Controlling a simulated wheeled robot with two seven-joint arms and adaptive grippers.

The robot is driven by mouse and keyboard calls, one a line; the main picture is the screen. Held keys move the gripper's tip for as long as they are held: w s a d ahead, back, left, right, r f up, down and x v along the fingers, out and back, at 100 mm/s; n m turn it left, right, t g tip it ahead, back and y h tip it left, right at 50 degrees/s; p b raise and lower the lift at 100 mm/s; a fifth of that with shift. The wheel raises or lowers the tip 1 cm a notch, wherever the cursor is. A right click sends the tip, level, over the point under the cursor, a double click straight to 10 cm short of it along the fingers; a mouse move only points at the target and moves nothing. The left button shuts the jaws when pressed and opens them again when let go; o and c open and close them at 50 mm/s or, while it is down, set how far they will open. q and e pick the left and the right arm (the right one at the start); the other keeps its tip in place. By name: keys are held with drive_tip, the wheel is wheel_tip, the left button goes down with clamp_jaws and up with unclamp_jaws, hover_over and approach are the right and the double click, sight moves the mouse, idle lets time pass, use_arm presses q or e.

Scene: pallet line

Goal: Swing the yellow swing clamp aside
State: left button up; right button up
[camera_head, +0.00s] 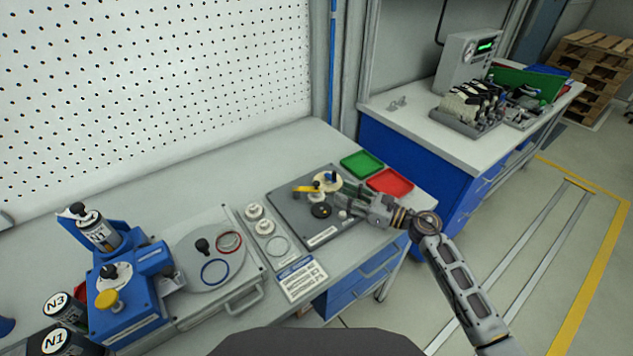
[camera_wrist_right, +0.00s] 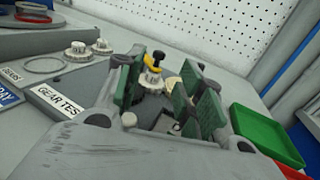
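The yellow swing clamp (camera_head: 305,189) sits on the dark grey gear test plate (camera_head: 292,222), beside a cream gear (camera_head: 326,181) and a black knob (camera_head: 321,210). In the right wrist view the yellow clamp (camera_wrist_right: 151,64) shows with a black top, above a pale gear, ahead of the fingers. My right gripper (camera_head: 349,195) reaches over the right part of the plate, to the right of the clamp. In the right wrist view its green-padded fingers (camera_wrist_right: 165,92) stand apart, with nothing seen held between them. My left gripper is not in view.
A green tray (camera_head: 362,164) and a red tray (camera_head: 390,181) lie behind and right of the plate. White gears (camera_head: 255,211) stand on a grey strip to its left. A round lidded fixture (camera_head: 208,247) and a blue device (camera_head: 125,300) stand further left. A perforated wall closes the back.

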sight(316, 182)
drive_tip(key=x, duration=0.3)
drive_tip(key=shift+w, duration=0.1)
drive_tip(key=p+x, duration=0.1)
drive_tip(key=x, duration=0.4)
drive_tip(key=shift+a, duration=0.15)
drive_tip(key=shift+w+a, duration=0.4)
drive_tip(key=shift+a, duration=0.15)
drive_tip(key=shift+w+a+p, duration=0.25)
drive_tip(key=shift+a+p, duration=0.05)
drive_tip(key=shift+a, duration=0.05)
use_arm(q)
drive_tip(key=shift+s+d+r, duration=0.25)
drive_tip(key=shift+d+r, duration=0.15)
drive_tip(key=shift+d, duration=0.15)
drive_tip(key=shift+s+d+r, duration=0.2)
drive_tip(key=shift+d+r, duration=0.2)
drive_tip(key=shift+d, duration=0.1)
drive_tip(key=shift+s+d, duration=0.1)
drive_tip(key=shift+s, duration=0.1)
use_arm(e)
clamp_jaws()
